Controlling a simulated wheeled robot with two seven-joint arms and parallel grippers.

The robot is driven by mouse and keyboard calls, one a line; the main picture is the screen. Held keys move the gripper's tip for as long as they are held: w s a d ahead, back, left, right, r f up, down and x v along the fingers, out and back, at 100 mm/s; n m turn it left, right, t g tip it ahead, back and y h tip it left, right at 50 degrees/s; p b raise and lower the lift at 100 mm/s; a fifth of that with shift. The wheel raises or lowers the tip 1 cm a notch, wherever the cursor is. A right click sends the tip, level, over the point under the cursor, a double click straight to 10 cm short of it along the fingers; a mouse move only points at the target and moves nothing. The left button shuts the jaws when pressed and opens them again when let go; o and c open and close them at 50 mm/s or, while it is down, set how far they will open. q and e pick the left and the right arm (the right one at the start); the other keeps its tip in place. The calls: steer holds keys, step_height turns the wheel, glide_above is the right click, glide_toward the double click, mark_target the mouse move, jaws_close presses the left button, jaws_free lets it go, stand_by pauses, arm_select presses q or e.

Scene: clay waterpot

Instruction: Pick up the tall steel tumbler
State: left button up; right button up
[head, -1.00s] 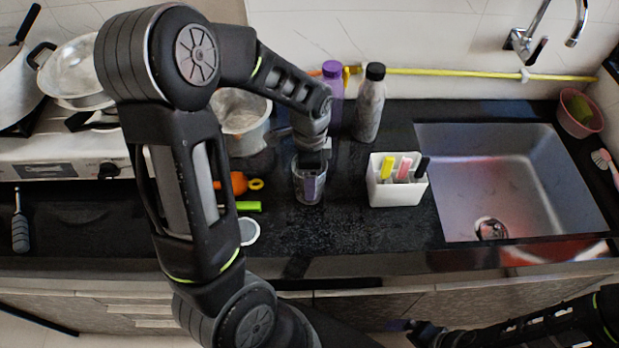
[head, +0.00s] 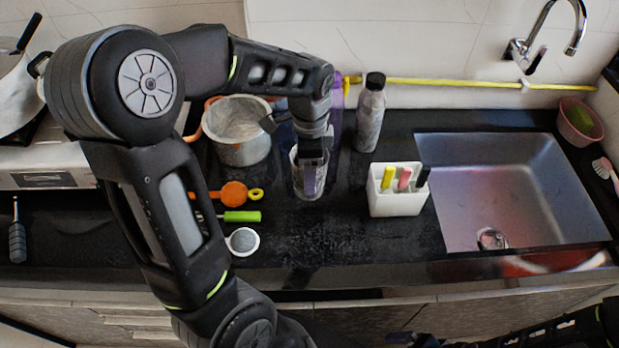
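The tall steel tumbler (head: 299,181) stands upright on the black counter, left of the white holder. My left gripper (head: 310,180) points down at the tumbler from above and overlaps it in the head view. Its fingers cover part of the tumbler's rim and front side. I cannot tell whether the fingers are closed on the wall or apart from it. My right arm shows only at the bottom right edge, low in front of the cabinets, and its fingertips are not clear.
A steel pot (head: 238,145) stands left of the tumbler, with a purple bottle (head: 335,120) and grey bottle (head: 370,115) behind. A white holder (head: 398,200) is to the right, before the sink (head: 500,190). An orange scoop (head: 234,193), green-handled tool (head: 241,216) and small strainer (head: 243,240) lie nearby.

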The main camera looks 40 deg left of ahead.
arm_select(q)
steer(key=shift+r, duration=1.8)
